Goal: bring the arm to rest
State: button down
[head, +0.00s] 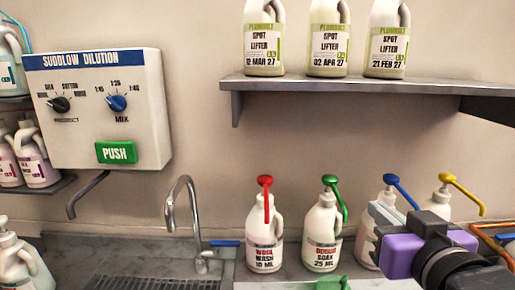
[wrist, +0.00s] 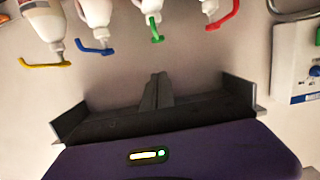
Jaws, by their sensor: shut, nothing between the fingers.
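My gripper (head: 385,214) is at the lower right of the head view, with its purple body behind the grey jaw part. It is in front of the blue-pump and yellow-pump bottles and partly hides them. In the wrist view the two dark fingers of my gripper (wrist: 157,92) meet in the middle with nothing between them. The wrist picture is upside down, with the pump bottles along its top edge, apart from the fingers.
Pump bottles stand on the counter: red wool wash (head: 264,240), green soak (head: 322,240), blue (head: 387,200) and yellow (head: 440,204). A shelf (head: 350,84) with spot lifter jugs is above. A tap (head: 190,215) and dilution box (head: 105,110) are at left.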

notch_tip(320, 180, up, 4)
jog(key=t, duration=0.2)
jog(key=s+f+g+b, duration=0.3)
jog(key=s+f+b, duration=0.4)
jog(key=s+f, duration=2.9)
notch_tip(320, 180, down, 2)
jog(key=shift+s+a+f, duration=0.2)
jog(key=shift+f, duration=0.05)
